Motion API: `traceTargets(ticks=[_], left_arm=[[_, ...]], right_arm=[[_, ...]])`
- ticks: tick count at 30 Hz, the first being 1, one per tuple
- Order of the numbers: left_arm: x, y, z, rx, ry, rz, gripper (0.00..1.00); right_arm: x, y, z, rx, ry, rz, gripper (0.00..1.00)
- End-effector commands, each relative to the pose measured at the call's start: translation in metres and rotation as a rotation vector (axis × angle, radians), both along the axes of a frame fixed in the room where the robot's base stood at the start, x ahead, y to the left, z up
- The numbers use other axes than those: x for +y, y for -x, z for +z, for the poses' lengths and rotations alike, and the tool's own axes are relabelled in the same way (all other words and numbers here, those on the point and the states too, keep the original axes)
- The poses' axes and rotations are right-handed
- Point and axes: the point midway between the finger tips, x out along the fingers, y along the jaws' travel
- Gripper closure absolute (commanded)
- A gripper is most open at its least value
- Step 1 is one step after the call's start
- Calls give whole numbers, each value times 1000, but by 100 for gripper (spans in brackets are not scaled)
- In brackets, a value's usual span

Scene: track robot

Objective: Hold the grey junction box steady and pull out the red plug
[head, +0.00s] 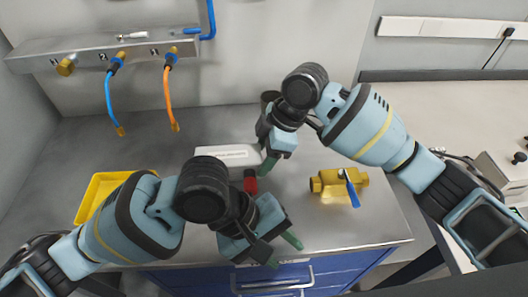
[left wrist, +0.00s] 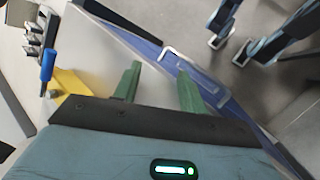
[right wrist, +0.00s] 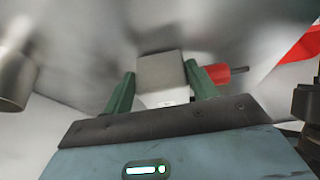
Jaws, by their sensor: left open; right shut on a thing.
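The pale grey junction box (head: 228,154) lies on the bench in the middle of the head view. The red plug (head: 250,181) is at its near right end, partly hidden by my left arm. My right gripper (head: 269,165) is shut on the box's right end. In the right wrist view a grey block of the box (right wrist: 160,72) sits between the fingers (right wrist: 162,88), with the red plug (right wrist: 222,73) just beyond the right finger. My left gripper (head: 282,252) is open and empty near the bench's front edge, apart from the plug. Its fingers (left wrist: 160,85) show nothing between them.
A brass valve (head: 327,184) with a blue lever (head: 352,190) stands right of the box. A yellow tray (head: 83,203) is at the left, partly behind my left arm. A rail (head: 90,48) with blue and orange hoses hangs on the back wall. Blue drawers (head: 270,279) are below the bench.

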Motion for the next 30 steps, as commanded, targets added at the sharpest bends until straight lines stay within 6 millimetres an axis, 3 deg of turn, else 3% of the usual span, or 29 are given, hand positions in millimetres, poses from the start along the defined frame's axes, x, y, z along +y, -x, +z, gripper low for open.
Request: traceTargets(ticks=[3, 9, 11, 21, 30], left_arm=[[2, -38, 38, -103, 28, 63, 58], [3, -83, 98, -255, 64, 134, 58], [4, -91, 106, -303, 31, 122, 58], [33, -112, 79, -529, -481, -150, 58], [44, -118, 78, -566, -599, -207, 58]], right_arm=[[0, 0, 1, -2, -3, 0, 69], [0, 0, 1, -2, -3, 0, 69], [1, 0, 1, -2, -3, 0, 69], [0, 0, 1, -2, -2, 0, 69], [1, 0, 1, -2, -3, 0, 69]])
